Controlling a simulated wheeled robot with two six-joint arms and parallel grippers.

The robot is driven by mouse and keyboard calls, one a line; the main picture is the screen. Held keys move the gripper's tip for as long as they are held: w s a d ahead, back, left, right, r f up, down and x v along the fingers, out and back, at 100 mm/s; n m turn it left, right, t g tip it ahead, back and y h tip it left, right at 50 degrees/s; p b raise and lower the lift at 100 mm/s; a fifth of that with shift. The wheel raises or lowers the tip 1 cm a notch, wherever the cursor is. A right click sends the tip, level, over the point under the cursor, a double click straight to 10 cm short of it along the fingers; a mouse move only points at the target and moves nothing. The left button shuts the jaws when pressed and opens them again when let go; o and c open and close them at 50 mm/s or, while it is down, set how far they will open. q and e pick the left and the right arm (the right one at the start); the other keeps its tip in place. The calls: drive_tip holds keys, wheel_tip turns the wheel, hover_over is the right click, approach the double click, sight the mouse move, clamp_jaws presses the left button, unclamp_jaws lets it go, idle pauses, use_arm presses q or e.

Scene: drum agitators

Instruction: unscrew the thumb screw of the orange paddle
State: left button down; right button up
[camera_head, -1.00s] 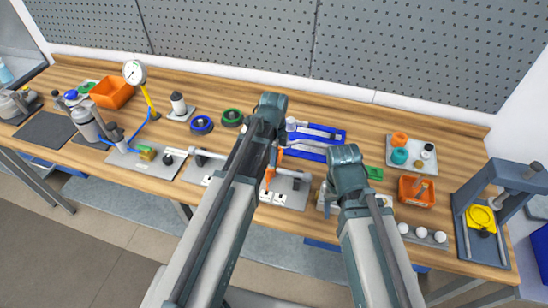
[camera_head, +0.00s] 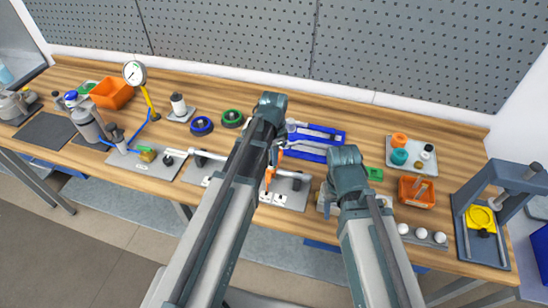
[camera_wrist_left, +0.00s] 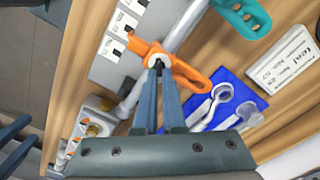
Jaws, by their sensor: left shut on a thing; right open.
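The orange paddle (camera_wrist_left: 182,66) sits on a grey shaft (camera_wrist_left: 186,24) above a light plate with printed labels; it also shows in the head view (camera_head: 269,174), partly behind my left arm. My left gripper (camera_wrist_left: 159,68) reaches the paddle's hub with its two fingers close together. It is shut on the small thumb screw there, which the fingertips mostly hide. In the head view my left gripper (camera_head: 275,153) is above the shaft. My right gripper (camera_head: 328,197) is open, lower and to the right, and its fingers are mostly hidden by its wrist.
A teal paddle (camera_wrist_left: 246,18) is near the orange one. A blue tray (camera_wrist_left: 233,88) with wrenches lies beside the shaft, next to a printed card (camera_wrist_left: 284,60). An orange bin (camera_head: 417,191) and a press (camera_head: 500,215) stand to the right. Bare wood lies behind the tray.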

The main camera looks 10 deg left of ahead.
use_arm(q)
drive_tip(key=n, duration=0.6)
drive_tip(key=shift+a, duration=0.15)
drive_tip(key=n, duration=0.6)
drive_tip(key=shift+a+n, duration=0.2)
drive_tip(key=shift+n, duration=0.2)
drive_tip(key=n, duration=0.4)
drive_tip(key=shift+a, duration=0.15)
drive_tip(key=shift+s+a+n, duration=0.1)
drive_tip(key=shift+n, duration=2.1)
drive_tip(key=c, duration=1)
unclamp_jaws()
